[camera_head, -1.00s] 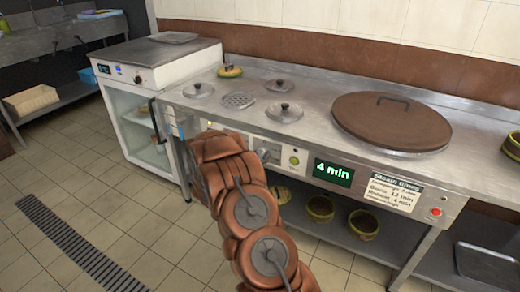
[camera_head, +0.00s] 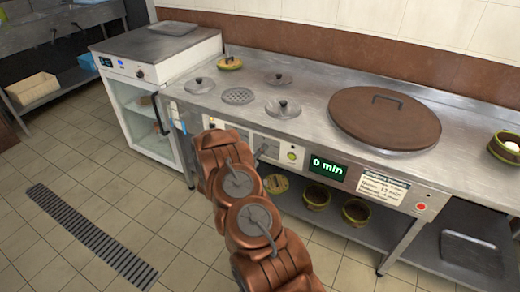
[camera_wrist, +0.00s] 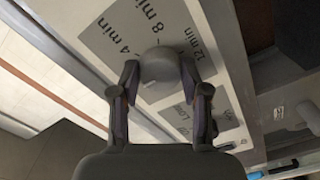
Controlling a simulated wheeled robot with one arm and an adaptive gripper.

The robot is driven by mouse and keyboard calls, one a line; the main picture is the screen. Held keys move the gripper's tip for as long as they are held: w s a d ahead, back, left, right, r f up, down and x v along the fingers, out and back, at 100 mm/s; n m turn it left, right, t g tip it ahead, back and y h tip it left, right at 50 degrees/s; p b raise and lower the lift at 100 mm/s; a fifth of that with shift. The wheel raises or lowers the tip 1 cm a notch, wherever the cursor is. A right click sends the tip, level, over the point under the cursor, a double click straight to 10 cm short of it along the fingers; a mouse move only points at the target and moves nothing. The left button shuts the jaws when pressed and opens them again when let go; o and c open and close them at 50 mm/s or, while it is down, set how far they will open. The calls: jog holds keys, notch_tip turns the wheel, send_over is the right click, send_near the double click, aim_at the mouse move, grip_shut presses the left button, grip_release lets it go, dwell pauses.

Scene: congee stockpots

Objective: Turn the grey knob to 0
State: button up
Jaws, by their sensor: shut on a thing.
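The grey knob (camera_wrist: 158,62) is round and sits on the panel among the printed marks "4 min", "8 min" and "12 min" in the wrist view. My gripper (camera_wrist: 159,75) is shut on the knob, with one finger on each side of it. In the head view the knob is mostly hidden by my arm; only a grey part (camera_head: 267,147) shows. The green display (camera_head: 327,167) to its right reads "0 min". The knob's pointer and any 0 mark cannot be made out.
A red button (camera_head: 421,207) is at the panel's right end. A large brown lid (camera_head: 385,120) covers the countertop pot.

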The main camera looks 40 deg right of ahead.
dwell(0.4)
jog(key=o, duration=1.1)
jog(key=shift+o, duration=0.2)
jog(key=shift+a, duration=0.1)
jog(key=v, duration=1.2)
